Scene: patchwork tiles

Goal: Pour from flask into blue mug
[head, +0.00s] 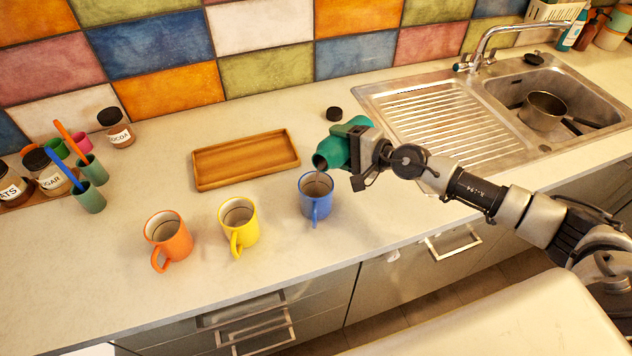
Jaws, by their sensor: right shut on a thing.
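My right gripper (357,152) is shut on a green flask (333,153) and holds it tilted above the counter, its mouth facing down and left. The flask mouth is over the rim of the blue mug (315,200), and a thin brown stream shows between them. The blue mug stands upright with its handle toward the front. A yellow mug (239,222) and an orange mug (169,238) stand upright to its left. A small black cap (334,114) lies on the counter behind the flask. My left gripper is not in view.
A wooden tray (246,174) lies behind the mugs. Jars and green cups with utensils (90,197) stand at the left. A sink with a draining board (440,118) and a pot (542,110) is at the right. The counter front between mugs and edge is clear.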

